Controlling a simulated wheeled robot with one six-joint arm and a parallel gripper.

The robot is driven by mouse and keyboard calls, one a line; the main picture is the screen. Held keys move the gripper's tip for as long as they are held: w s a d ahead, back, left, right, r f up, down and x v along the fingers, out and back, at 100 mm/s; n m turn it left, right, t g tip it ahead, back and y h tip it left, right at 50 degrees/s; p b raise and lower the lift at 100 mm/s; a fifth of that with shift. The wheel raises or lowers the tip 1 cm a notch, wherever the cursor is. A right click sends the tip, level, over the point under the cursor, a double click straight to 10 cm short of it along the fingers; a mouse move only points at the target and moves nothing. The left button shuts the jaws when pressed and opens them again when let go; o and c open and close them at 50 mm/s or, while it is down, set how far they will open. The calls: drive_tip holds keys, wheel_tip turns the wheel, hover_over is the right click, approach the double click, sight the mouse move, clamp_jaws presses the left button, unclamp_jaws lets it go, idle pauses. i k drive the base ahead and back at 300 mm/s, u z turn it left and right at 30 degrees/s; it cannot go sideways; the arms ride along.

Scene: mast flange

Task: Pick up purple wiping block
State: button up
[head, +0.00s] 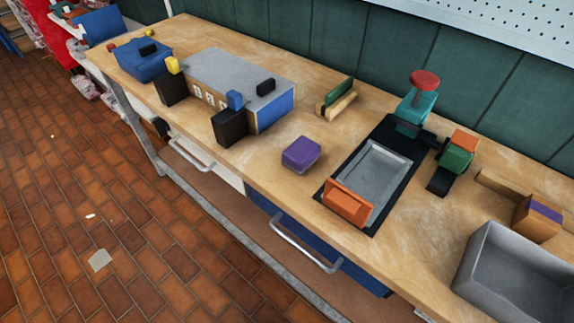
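The purple wiping block (301,153) lies on the wooden workbench (270,150), near the middle of the head view. It is a small rounded block with a paler strip along its lower edge. Bare wood surrounds it, and nothing touches its top. My gripper is not in this view.
Right of the block, a black mat holds a grey tray (376,178) with an orange block (348,203) at its front. A grey box with blue sides (240,82) stands left, behind a black holder (230,127). A grey bin (515,275) is at right. Drawer handles (300,247) protrude below.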

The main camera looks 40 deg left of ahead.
sight(303, 153)
drive_tip(key=u, duration=1.9)
drive_tip(key=k, duration=0.6)
drive_tip(key=z, duration=0.55)
drive_tip(key=i, duration=0.4)
drive_tip(key=u, duration=0.15)
